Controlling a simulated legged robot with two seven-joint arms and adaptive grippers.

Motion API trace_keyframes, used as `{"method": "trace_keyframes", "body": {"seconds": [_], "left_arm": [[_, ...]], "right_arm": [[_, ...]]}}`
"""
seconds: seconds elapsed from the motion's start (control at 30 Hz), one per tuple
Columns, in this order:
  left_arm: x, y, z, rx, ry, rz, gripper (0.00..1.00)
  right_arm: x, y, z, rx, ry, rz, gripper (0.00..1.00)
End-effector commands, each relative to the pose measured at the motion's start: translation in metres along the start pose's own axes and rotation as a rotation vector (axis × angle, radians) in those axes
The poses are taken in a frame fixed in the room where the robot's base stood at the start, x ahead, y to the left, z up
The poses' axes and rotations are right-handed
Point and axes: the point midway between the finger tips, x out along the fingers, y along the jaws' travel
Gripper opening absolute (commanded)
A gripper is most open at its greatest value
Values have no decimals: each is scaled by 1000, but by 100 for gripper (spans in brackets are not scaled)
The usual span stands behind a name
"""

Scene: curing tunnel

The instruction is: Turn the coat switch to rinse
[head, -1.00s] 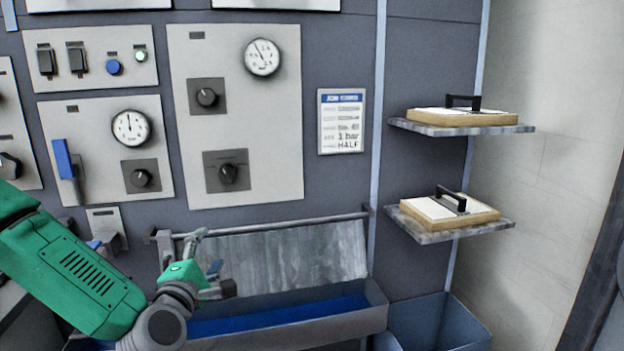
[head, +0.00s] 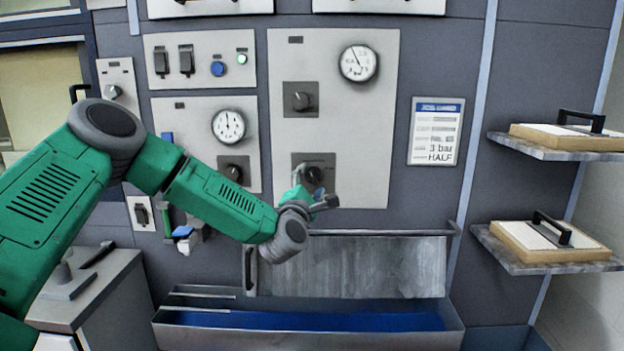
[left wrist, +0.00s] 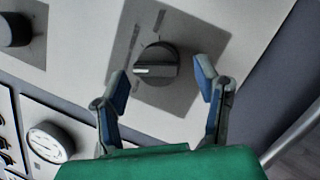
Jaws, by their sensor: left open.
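The coat switch appears to be the lower dark rotary knob (head: 314,172) on the large pale panel, though its label is too small to read. In the left wrist view the knob (left wrist: 157,65) sits on a grey square plate, its white pointer line toward picture left. My left gripper (head: 318,198) is in front of the knob and hides part of it in the head view. In the left wrist view its open fingers (left wrist: 162,82) stand on either side of the knob's lower part, with visible gaps. No grip on the knob shows. My right gripper is out of view.
Another knob (head: 301,100) and a gauge (head: 358,63) are above on the same panel. A neighbouring panel has a gauge (head: 228,126) and knob (head: 233,170). A metal trough (head: 310,338) lies below. Shelves (head: 545,265) and a notice (head: 436,131) are to the right.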

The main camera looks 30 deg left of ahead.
Motion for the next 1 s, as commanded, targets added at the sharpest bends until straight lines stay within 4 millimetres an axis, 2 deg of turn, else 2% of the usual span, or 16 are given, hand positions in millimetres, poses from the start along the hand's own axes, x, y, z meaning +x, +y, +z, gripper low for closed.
{"method": "trace_keyframes", "body": {"seconds": [0.13,0.4,0.43,0.57,1.0], "left_arm": [[9,0,0,0,0,-1,57],[10,-1,3,2,-1,-1,57],[10,-1,2,2,-1,-1,53],[10,-1,1,1,0,-2,8],[10,-2,-2,59,0,-22,8]], "right_arm": [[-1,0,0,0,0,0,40],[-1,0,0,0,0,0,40],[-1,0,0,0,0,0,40],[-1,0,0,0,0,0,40],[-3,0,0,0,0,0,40]]}}
